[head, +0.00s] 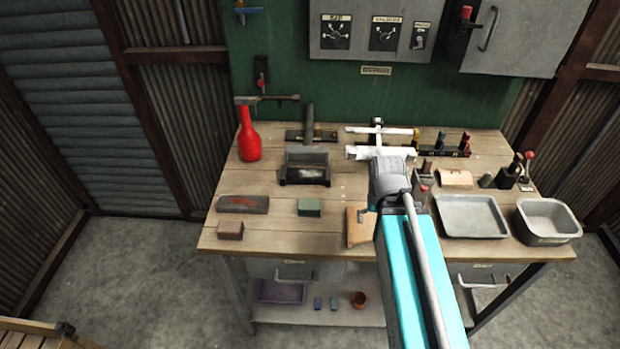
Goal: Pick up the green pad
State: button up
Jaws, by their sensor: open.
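The green pad (309,208) is a small block lying flat on the wooden workbench (275,245), near the middle of its front half. My gripper (379,136) is at the end of my arm, over the back middle of the bench. It is open, to the right of the pad and farther back, well apart from it. Its fingertips are small and hard to make out. Nothing covers the pad.
A brown block (243,204) and a smaller one (230,230) lie left of the pad. A dark open box (305,178) stands behind it, and a red bottle (249,140) at the back left. A tan block (357,228) lies right, beside my arm. Metal trays (471,216) stand farther right.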

aim_at(307, 207)
jog(key=u, duration=0.35)
jog(key=k, duration=0.95)
jog(key=z, duration=0.35)
jog(key=i, duration=0.5)
